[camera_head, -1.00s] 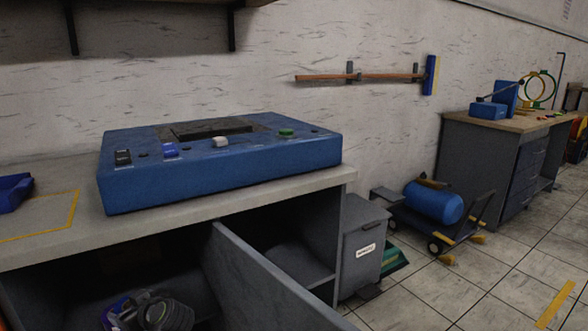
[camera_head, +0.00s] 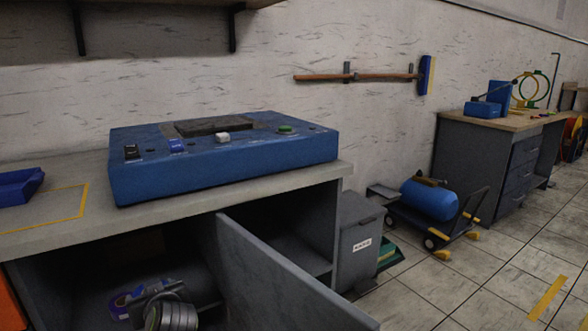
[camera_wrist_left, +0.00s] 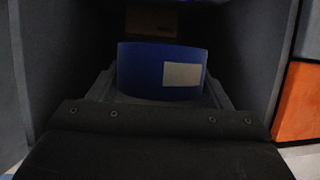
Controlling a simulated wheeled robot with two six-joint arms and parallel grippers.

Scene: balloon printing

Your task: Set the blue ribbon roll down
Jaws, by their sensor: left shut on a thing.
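The blue ribbon roll (camera_head: 122,303) is inside the open cabinet under the workbench, low in the head view, partly covered by my gripper. In the left wrist view the roll (camera_wrist_left: 140,70) shows its curved blue side with a pale label. My left gripper (camera_wrist_left: 160,92) is shut on it, one finger at each side. In the head view my left gripper (camera_head: 145,298) and wrist are inside the cabinet opening. I cannot tell whether the roll touches the cabinet floor. My right gripper is not in view.
The open cabinet door (camera_head: 285,280) sticks out to the right of my arm. A brown box (camera_wrist_left: 152,20) is deeper in the cabinet. An orange panel (camera_wrist_left: 302,100) is at the side. A blue machine (camera_head: 225,170) and a blue tray (camera_head: 18,186) stand on the workbench (camera_head: 95,217) above.

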